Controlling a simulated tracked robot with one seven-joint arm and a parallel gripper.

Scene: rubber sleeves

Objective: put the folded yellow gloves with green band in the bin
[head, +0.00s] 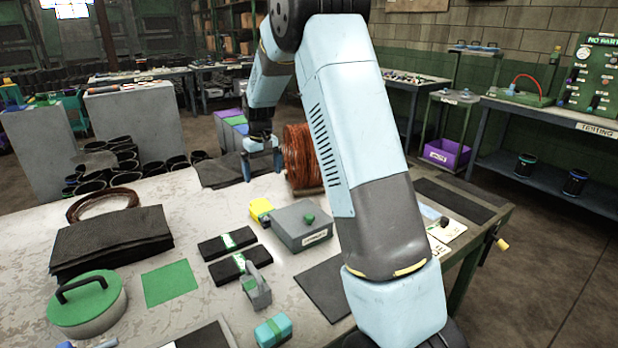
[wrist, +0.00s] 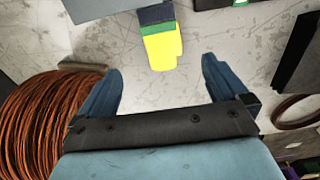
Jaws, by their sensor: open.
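The folded yellow gloves (head: 259,209) with a green band lie on the table, against the left side of a grey lidded box (head: 301,226). In the wrist view the gloves (wrist: 161,50) show yellow, with the green band and a dark blue part at the top. My gripper (head: 262,168) is open and empty above the table, farther back than the gloves. In the wrist view my gripper (wrist: 162,70) has the gloves in view beyond and between its fingertips. A purple bin (head: 446,154) with a white label stands under the small side table at right. I cannot tell whether it is the task's bin.
A copper wire coil (head: 302,158) stands close beside my gripper. Dark folded sheets (head: 112,240), a green-lidded pot (head: 86,303), black banded bundles (head: 227,244) and a grey handled tool (head: 258,288) lie on the table. Purple and green boxes (head: 232,124) stand behind it.

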